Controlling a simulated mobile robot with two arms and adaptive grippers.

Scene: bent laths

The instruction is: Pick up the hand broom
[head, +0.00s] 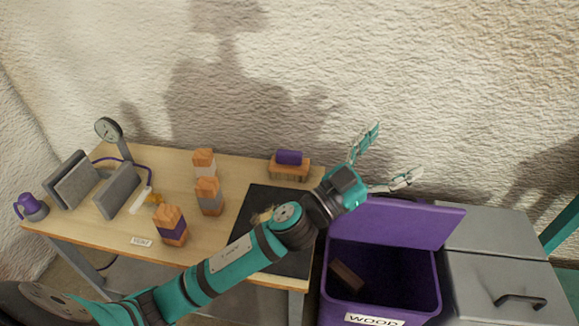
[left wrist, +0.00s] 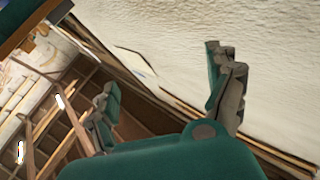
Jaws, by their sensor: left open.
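The hand broom (head: 289,168) appears to be the small brush with a purple grip on top and a brown, bristle-like lower part. It stands at the back right of the wooden table in the head view. My left gripper (head: 391,154) is open and empty, in the air to the right of the broom and above the purple bin. Its spread fingers (left wrist: 165,92) also show in the left wrist view, with nothing between them. I cannot make out the broom in that view. My right gripper is not visible.
The table (head: 110,225) holds several banded wooden block bundles (head: 209,195), grey upright plates (head: 117,190), a dial gauge (head: 108,129) and a purple mug (head: 32,207). A dark mat (head: 285,262) lies partly under my arm. The open purple bin (head: 385,305) is labelled WOOD. A grey cabinet (head: 490,265) stands right.

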